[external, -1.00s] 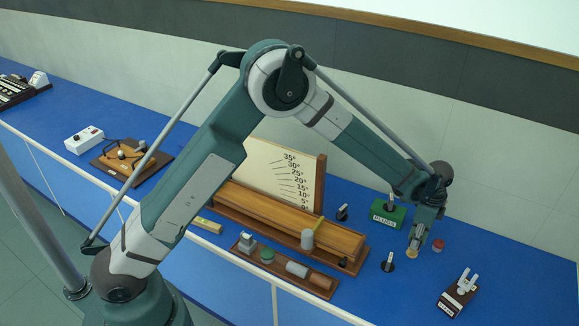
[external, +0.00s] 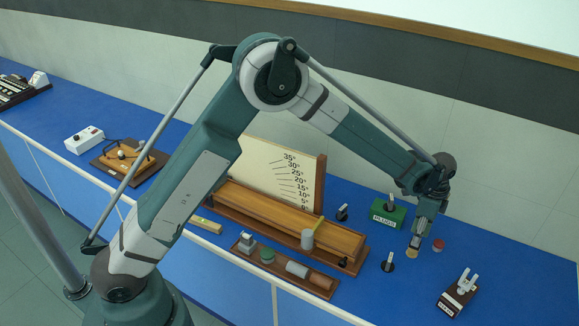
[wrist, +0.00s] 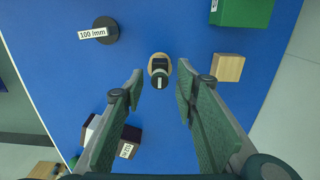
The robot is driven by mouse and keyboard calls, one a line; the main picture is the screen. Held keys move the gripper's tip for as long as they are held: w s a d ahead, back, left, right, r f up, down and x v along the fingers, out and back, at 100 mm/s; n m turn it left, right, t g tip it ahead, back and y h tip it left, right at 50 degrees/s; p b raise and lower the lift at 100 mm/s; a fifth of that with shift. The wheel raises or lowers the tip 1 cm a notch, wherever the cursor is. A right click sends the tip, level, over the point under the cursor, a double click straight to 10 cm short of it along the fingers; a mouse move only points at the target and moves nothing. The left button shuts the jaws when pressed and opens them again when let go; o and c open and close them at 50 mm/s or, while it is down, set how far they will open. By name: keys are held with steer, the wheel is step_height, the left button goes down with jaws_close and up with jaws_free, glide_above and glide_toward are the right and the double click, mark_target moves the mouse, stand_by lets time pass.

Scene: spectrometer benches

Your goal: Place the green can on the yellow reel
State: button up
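My gripper (wrist: 160,72) is open, its two fingers apart. In the external view my gripper (external: 416,242) points down just above a tan-yellow disc (external: 412,253), which matches the yellow reel. In the wrist view the tan disc (wrist: 155,58) lies between and beyond the fingertips. A small dark cylinder with a pale label (wrist: 159,76) appears over the disc, clear of both fingers; I cannot tell its colour or whether it touches the disc.
A green box (external: 388,213) stands behind my gripper. A red-topped piece (external: 438,245) is close on its right. A black post (external: 388,262) stands front left, and a dark red box with pale prongs (external: 459,292) front right. A wooden block (wrist: 228,67) lies near the disc.

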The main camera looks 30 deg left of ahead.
step_height(320, 180, up, 9)
stand_by(0.4)
stand_by(0.5)
steer(key=shift+r, duration=0.1)
steer(key=s+a+r+n+t, duration=0.1)
steer(key=s+a+r+n, duration=0.15)
steer(key=a+r, duration=0.65)
steer(key=s+a+r+n+t+h, duration=0.1)
steer(key=s+a+r+n, duration=0.2)
steer(key=a, duration=1)
steer(key=s+a+r+n+t, duration=0.1)
steer(key=a+r+n, duration=0.2)
steer(key=a+r, duration=0.65)
steer(key=s+a+f+n+t, duration=0.2)
steer(key=s+a+n, duration=0.2)
steer(key=s+a, duration=0.7)
steer(key=s+a+f+n+t+y, duration=0.1)
steer(key=s+a+n, duration=0.4)
steer(key=s+a, duration=0.6)
steer(key=a+t, duration=0.1)
steer(key=a, duration=0.3)
steer(key=shift+s+a+f, duration=0.2)
steer(key=shift+s+f, duration=0.2)
